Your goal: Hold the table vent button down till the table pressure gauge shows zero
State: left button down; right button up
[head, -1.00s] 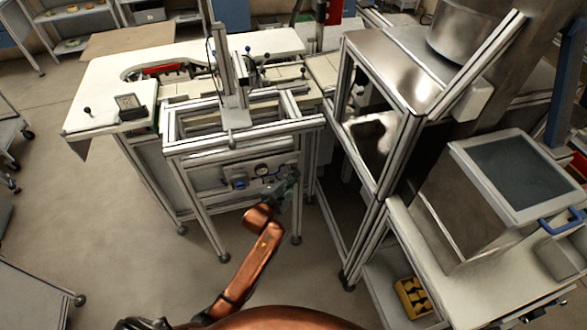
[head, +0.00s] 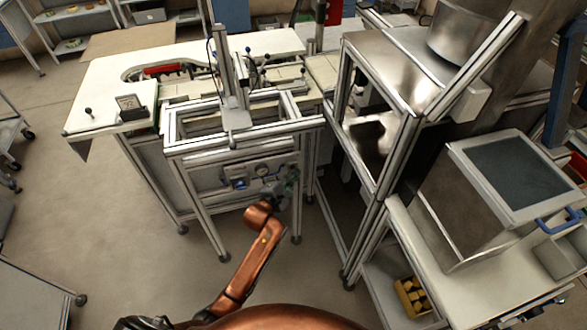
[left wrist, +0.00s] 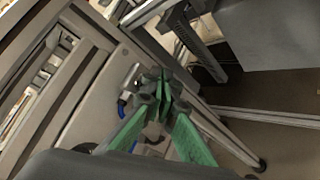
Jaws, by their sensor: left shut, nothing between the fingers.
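The pressure gauge (head: 262,169) is a small round white dial on the panel under the table (head: 110,83). Its needle is too small to read. A blue part (head: 240,183) sits left of the gauge on the same panel. My left gripper (head: 290,176) is at the right end of the panel, just right of the gauge. In the left wrist view its green fingers (left wrist: 163,92) are shut with nothing between them, and their tips are close to the panel. The vent button cannot be made out; the gripper may hide it. My right gripper is not in view.
An aluminium frame (head: 170,148) surrounds the panel, with a leg just right of my gripper. A tall metal rack (head: 385,180) stands to the right. The floor (head: 130,260) to the left is clear.

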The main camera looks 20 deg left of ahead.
pick_arm(q)
jog(key=shift+w+a, duration=0.25)
jog(key=shift+w, duration=0.1)
dwell(2.1)
dwell(1.1)
jog(key=shift+s+d+p, duration=0.5)
jog(key=shift+s+p, duration=0.2)
jog(key=shift+p, duration=0.25)
